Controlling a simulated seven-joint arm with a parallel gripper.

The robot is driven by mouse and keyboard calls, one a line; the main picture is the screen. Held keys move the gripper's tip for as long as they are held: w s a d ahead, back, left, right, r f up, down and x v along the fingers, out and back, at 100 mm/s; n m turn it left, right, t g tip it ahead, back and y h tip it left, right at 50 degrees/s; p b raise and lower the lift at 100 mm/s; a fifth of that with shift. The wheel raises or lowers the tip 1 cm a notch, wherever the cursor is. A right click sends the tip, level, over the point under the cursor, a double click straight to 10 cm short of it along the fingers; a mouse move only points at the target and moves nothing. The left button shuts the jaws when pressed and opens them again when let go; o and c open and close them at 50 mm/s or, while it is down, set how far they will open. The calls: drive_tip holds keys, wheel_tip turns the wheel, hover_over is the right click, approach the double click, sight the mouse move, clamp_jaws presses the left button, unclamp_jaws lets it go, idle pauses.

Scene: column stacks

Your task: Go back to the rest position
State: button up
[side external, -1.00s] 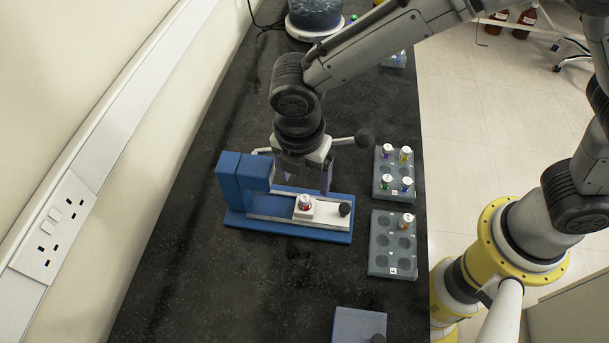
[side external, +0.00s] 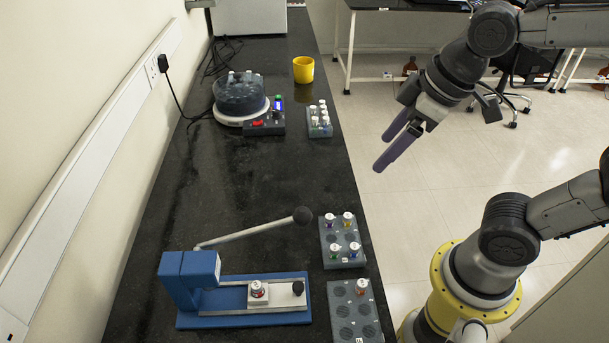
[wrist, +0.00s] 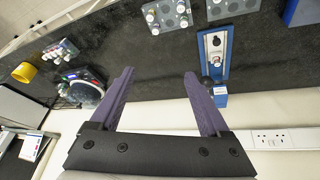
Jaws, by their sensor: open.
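My gripper (side external: 396,146) is raised over the open floor to the right of the bench in the side view, away from every vial and rack. Its two purple fingers are apart with nothing between them, and they also show spread in the wrist view (wrist: 160,88). The blue press (side external: 245,297) stands on the dark bench, its grey lever (side external: 250,232) reaching up to the right and ending in a black knob.
A grey rack (side external: 343,242) with several capped vials stands right of the press, with another rack (side external: 354,312) holding one orange-marked vial in front. A round centrifuge-like machine (side external: 240,97), a small vial rack (side external: 319,121) and a yellow cup (side external: 303,69) stand farther back.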

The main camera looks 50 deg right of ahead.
drive_tip(key=s+d+f+m+h, duration=0.1)
drive_tip(key=s+d+m, duration=0.3)
drive_tip(key=s, duration=0.1)
drive_tip(key=shift+s+t, duration=0.15)
drive_tip(key=shift+t, duration=0.25)
